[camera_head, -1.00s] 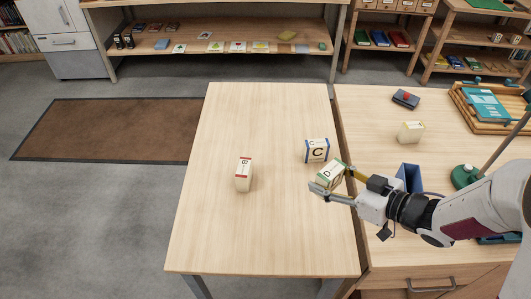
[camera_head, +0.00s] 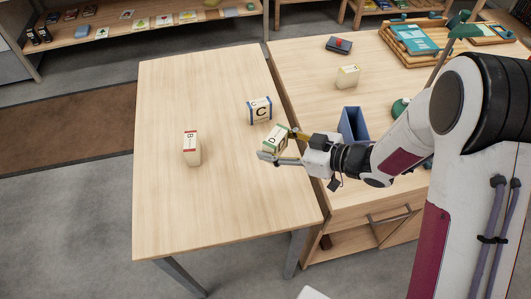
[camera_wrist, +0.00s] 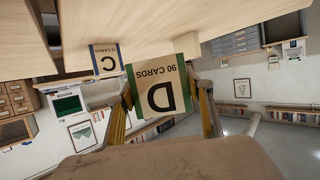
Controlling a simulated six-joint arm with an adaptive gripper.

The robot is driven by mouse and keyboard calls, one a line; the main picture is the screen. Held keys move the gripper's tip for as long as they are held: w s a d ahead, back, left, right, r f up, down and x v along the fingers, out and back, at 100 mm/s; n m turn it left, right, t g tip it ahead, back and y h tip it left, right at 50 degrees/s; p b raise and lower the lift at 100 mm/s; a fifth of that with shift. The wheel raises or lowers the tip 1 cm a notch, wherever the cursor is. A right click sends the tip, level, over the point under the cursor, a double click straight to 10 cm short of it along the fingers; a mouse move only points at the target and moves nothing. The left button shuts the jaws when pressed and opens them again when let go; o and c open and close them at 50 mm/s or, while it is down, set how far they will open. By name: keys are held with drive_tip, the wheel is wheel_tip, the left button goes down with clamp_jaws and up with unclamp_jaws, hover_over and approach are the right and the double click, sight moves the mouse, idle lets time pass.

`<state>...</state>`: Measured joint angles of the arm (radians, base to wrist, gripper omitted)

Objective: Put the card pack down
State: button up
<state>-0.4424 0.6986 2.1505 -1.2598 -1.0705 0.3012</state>
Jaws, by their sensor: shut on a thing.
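The card pack (camera_head: 275,139), cream with green edges and a letter D, is held between the two fingers of my gripper (camera_head: 280,146), above the right part of the light wooden table (camera_head: 215,225). In the wrist view the pack (camera_wrist: 158,90) shows "90 CARDS" and D upside down, with a finger on each side. My gripper is shut on it. I cannot tell whether its lower edge touches the table. A blue-edged pack C (camera_head: 260,110) stands just behind it, and also shows in the wrist view (camera_wrist: 106,60). A red-edged pack B (camera_head: 191,148) stands to the left.
A second wooden desk (camera_head: 300,85) adjoins on the right, with a blue open holder (camera_head: 353,124), a cream pack (camera_head: 347,76) and a dark box (camera_head: 338,45). The table's front and far left are clear.

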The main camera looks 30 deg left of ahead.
sight(281, 154)
drive_tip(key=shift+f, duration=1.9)
drive_tip(key=shift+f, duration=2.05)
drive_tip(key=shift+f, duration=0.2)
drive_tip(key=o, duration=1.1)
drive_tip(key=shift+r, duration=0.2)
drive_tip(key=shift+d+r, duration=0.1)
drive_tip(key=shift+d, duration=0.1)
drive_tip(key=shift+v, duration=5.75)
